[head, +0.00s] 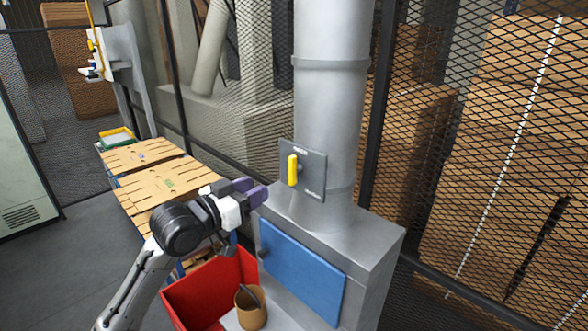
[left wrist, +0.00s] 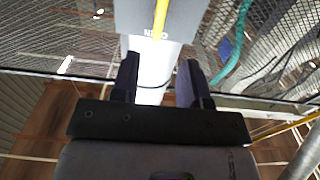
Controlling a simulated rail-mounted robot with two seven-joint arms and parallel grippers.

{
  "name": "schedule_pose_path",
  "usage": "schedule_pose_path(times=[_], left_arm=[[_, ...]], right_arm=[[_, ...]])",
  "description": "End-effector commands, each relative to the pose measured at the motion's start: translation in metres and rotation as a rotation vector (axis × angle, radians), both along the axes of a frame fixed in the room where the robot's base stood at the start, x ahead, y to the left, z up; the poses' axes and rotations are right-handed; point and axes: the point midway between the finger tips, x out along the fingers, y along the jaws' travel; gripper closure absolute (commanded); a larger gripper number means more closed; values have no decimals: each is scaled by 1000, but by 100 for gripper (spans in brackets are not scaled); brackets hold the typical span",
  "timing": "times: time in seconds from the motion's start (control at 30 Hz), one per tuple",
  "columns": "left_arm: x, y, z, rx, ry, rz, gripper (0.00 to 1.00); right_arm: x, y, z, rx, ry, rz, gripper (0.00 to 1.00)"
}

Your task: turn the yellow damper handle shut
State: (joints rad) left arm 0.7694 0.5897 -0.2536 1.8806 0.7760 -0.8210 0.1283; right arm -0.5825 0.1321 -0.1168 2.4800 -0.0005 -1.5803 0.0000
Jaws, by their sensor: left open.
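The yellow damper handle (head: 293,170) stands upright on a grey plate (head: 315,172) fixed to the round metal duct (head: 331,110). Small lettering sits near the plate's top and its lower right, too small to read surely. My left gripper (head: 256,190) is to the left of the handle and slightly lower, its purple fingers pointing toward the plate. The fingers are apart and empty. In the left wrist view the handle (left wrist: 160,18) shows at the top, beyond the open fingertips (left wrist: 158,75) and roughly in line with the gap between them. My right gripper is out of view.
A metal cabinet with a blue door (head: 302,270) stands below the duct. Slotted boards (head: 165,178) lie at left. Wire mesh fencing (head: 440,150) runs behind the duct.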

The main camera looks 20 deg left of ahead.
Motion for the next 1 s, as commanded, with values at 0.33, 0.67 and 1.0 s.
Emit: schedule_pose_path(times=[0.33, 0.67, 1.0], left_arm=[[59, -29, 3, 0, 3, -1, 59], [99, -46, 1, 3, 3, 0, 59], [109, -51, -1, 4, 1, 0, 59]], right_arm=[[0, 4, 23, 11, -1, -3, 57], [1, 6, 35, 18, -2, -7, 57], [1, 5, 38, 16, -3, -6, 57]])
